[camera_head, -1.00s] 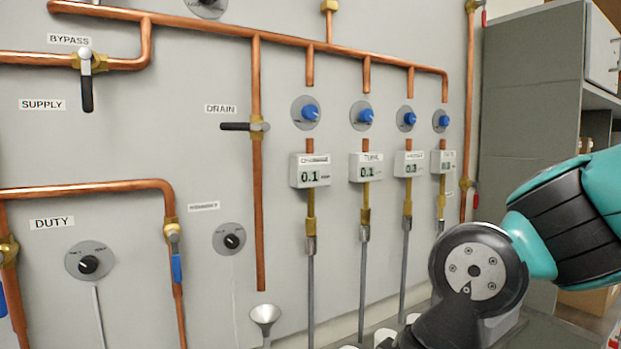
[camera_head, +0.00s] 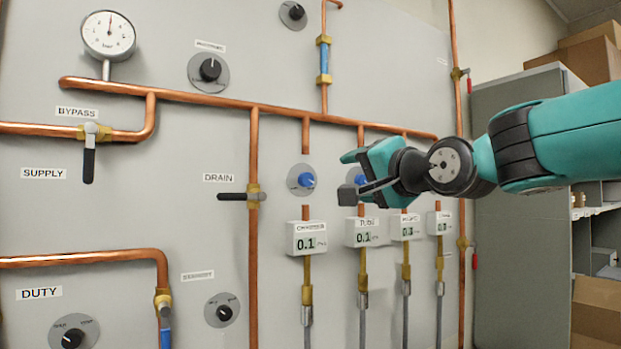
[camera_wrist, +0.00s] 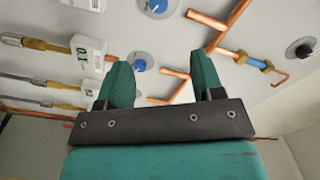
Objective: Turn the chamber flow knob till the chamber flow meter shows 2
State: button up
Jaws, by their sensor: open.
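The chamber flow knob (camera_head: 307,180) is the leftmost blue knob on a round grey plate in the head view. Its blue cap also shows at the top edge of the wrist view (camera_wrist: 156,5). Below it, the white chamber flow meter (camera_head: 306,238) reads 0.1.
The tube meter (camera_head: 364,232) and two more meters stand in a row to the right. A copper header pipe (camera_head: 280,113) runs above the knobs. The drain valve's black handle (camera_head: 233,196) is on the left. A grey cabinet (camera_head: 520,250) stands at the right.

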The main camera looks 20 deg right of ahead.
aim_at(308, 180)
jog(key=p+x, duration=0.6)
jog(key=x, duration=0.9)
jog(key=shift+w+a, duration=0.1)
jog(key=shift+a, duration=0.05)
jog(key=shift+w+a, duration=0.1)
jog(key=shift+w, duration=0.3)
jog(key=shift+f, duration=0.1)
jog(key=c, duration=0.9)
